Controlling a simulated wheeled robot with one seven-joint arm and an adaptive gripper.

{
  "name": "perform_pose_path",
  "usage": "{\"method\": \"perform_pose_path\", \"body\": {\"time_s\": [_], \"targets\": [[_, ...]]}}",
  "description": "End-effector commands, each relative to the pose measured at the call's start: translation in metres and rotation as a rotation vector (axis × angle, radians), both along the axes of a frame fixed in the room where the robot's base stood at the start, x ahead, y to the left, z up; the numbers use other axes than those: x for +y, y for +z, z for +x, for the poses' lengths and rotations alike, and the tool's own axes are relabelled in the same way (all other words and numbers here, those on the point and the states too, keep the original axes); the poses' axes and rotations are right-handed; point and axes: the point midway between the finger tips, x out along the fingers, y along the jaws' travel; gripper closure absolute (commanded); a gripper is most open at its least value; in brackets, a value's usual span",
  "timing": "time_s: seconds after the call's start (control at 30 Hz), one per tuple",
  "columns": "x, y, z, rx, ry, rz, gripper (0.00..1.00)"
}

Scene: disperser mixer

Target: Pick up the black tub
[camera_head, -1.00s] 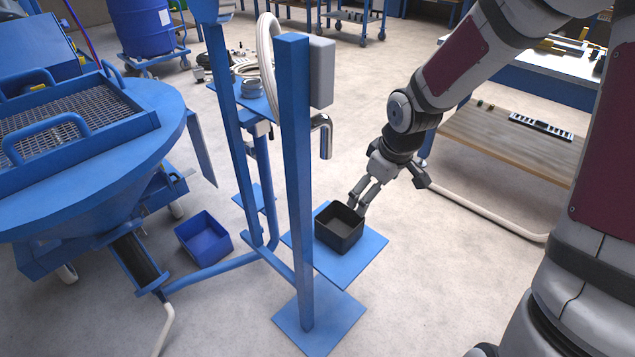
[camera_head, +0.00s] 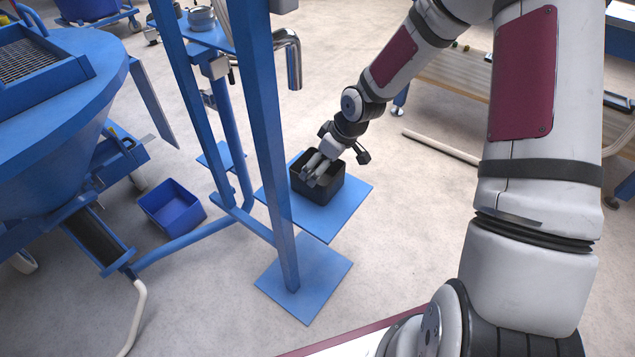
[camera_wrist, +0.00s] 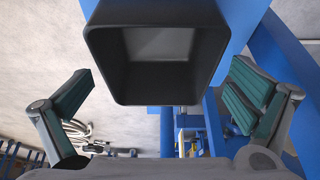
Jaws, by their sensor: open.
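The black tub (camera_head: 326,188) is a square, open-topped box standing upright on a blue square plate (camera_head: 352,195) of the blue stand. In the head view my gripper (camera_head: 316,172) overlaps the tub's opening and hides part of its far rim. In the wrist view the tub (camera_wrist: 160,95) fills the upper middle, its empty inside facing the camera. My gripper (camera_wrist: 160,92) is open there, one green-padded finger on each side of the tub, with visible gaps. I cannot tell how far above the rim the fingertips are.
A blue upright post (camera_head: 268,150) of the stand rises close to the left of the tub. A metal spout pipe (camera_head: 292,62) hangs behind it. A blue bin (camera_head: 172,207) is on the floor at left.

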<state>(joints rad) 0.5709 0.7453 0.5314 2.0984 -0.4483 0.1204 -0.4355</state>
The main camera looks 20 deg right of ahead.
Motion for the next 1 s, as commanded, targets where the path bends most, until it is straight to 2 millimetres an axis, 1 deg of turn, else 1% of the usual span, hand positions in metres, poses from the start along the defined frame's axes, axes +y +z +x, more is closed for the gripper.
{"method": "perform_pose_path", "body": {"time_s": [0.17,0.23,0.43,0.53,0.63,0.8,0.83,0.87,0.9,0.97,1.0], "targets": [[0.001,-0.007,0.002,0.001,0.000,-0.001,0.00],[0.001,-0.013,0.003,0.001,0.000,-0.001,0.00],[0.003,-0.037,0.009,0.001,0.001,-0.001,0.00],[0.008,-0.049,0.013,0.001,0.003,0.000,0.00],[0.008,-0.053,0.015,0.000,0.001,-0.002,0.00],[0.008,-0.052,0.015,0.000,0.000,-0.001,0.00],[0.008,-0.052,0.015,0.000,0.000,-0.001,0.02],[0.008,-0.052,0.015,0.000,0.000,-0.001,0.09],[0.008,-0.052,0.015,0.000,0.000,-0.001,0.18],[0.008,-0.052,0.015,0.000,0.000,-0.001,0.32],[0.008,-0.052,0.015,0.001,0.000,-0.001,0.41]]}}
